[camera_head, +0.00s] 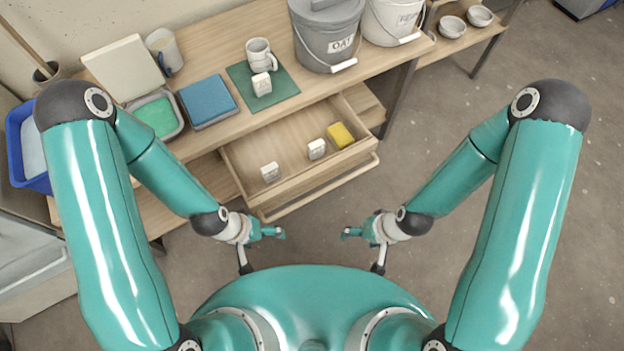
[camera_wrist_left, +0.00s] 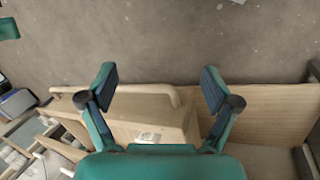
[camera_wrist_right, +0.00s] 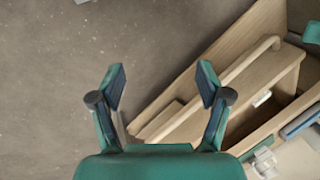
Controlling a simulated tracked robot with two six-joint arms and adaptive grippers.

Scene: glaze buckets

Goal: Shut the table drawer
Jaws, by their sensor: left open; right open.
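The table drawer (camera_head: 258,152) is pulled out from the wooden table (camera_head: 212,139). A long bar handle (camera_head: 325,187) runs along its front. Inside it lie two small white blocks (camera_head: 317,149) and a yellow block (camera_head: 340,135). My left gripper (camera_head: 272,233) is open and empty, in front of the drawer near its left end and apart from it. The handle also shows in the left wrist view (camera_wrist_left: 120,90), beyond the fingers. My right gripper (camera_head: 352,232) is open and empty, in front of the drawer's right part.
On the tabletop stand a grey bucket (camera_head: 327,38), a white bucket (camera_head: 393,20), a cup on a green mat (camera_head: 284,86), a blue box (camera_head: 207,100) and a tray with green contents (camera_head: 157,117). A lower shelf (camera_head: 214,176) is below. The floor (camera_head: 470,230) at right is clear.

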